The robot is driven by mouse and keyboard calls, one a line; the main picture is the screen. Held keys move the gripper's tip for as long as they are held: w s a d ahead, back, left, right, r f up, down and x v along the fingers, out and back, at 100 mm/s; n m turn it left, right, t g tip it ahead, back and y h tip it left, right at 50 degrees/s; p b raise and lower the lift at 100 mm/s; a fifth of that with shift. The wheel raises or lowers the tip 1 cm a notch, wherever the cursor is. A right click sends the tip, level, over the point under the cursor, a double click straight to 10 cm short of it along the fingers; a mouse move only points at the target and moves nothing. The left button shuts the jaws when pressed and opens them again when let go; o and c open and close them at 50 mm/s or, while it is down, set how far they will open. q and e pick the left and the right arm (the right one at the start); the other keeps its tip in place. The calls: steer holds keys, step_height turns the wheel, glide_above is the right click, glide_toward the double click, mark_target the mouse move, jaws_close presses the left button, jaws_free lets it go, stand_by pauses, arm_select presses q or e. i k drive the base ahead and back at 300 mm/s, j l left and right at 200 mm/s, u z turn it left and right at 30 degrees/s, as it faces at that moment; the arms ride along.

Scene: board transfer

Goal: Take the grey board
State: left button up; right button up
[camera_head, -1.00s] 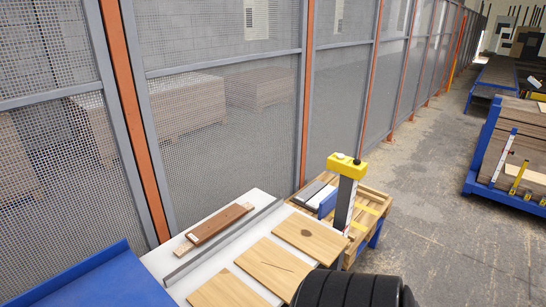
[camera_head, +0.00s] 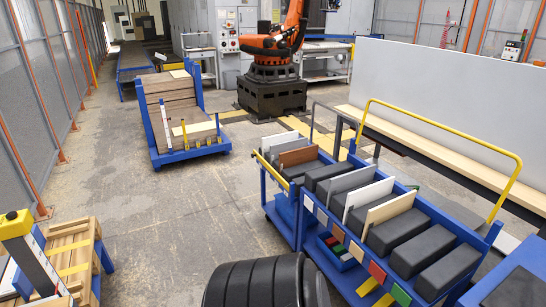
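Several boards stand upright in slots between dark blocks on a blue cart (camera_head: 310,222). A grey board (camera_head: 345,181) stands near the middle of the row, just behind a white board (camera_head: 368,196). A tan board (camera_head: 390,209) stands nearer the front. Behind the grey one are a brown board (camera_head: 297,156) and a pale greyish board (camera_head: 277,143). I cannot tell for sure which one the task means. Neither of my grippers is in view.
A yellow rail (camera_head: 447,135) rises over the cart's right side. A blue rack with stacked brown boards (camera_head: 172,110) stands farther back left. A wooden pallet (camera_head: 72,250) is at lower left. An orange robot arm (camera_head: 278,42) stands at the back. Open floor (camera_head: 160,215) lies between.

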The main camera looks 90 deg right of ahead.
mark_target(339, 184)
steer(key=z, duration=3.4)
steer(key=i+j, duration=0.15)
